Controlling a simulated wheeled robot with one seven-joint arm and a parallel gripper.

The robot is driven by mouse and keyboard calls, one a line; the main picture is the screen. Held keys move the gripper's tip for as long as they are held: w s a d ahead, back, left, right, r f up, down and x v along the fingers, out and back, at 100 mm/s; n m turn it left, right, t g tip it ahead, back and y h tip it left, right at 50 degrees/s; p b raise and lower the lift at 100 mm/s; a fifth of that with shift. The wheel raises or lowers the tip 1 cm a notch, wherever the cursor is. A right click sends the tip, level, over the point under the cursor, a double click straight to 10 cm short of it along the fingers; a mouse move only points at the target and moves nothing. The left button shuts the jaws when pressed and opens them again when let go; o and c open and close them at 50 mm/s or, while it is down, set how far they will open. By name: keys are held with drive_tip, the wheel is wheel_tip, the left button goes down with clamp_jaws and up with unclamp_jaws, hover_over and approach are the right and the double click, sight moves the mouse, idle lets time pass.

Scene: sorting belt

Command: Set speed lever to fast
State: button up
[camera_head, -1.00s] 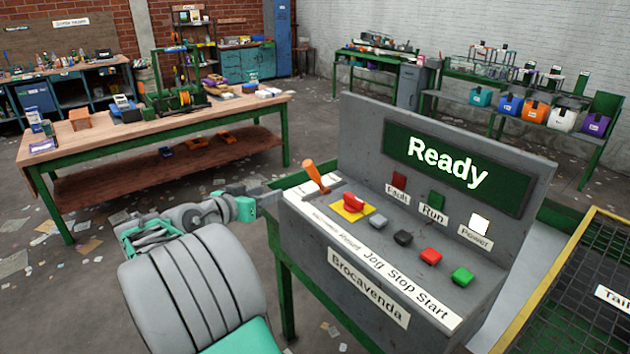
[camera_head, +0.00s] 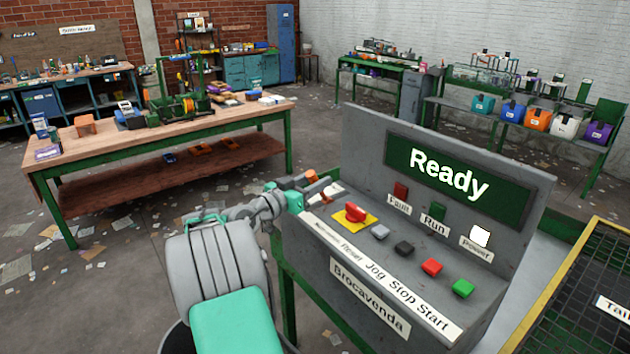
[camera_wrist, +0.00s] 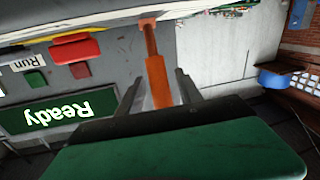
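The orange speed lever (camera_head: 312,177) stands at the left end of the grey control console (camera_head: 365,252), partly hidden by my gripper (camera_head: 317,187) in the head view. In the wrist view the orange lever (camera_wrist: 158,80) stands between the two grey fingers of my gripper (camera_wrist: 157,90), with a gap on each side. The fingers are open around it and do not visibly press on it. The lever's scale markings are too hidden to read. The console display (camera_head: 455,176) reads "Ready".
Beside the lever are a red knob on a yellow plate (camera_head: 354,217) and grey, black, red and green buttons (camera_head: 463,288). A wooden workbench (camera_head: 150,135) stands behind to the left. A yellow-edged mesh belt (camera_head: 590,290) is at the right.

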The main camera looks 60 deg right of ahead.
clamp_jaws()
idle(1.2)
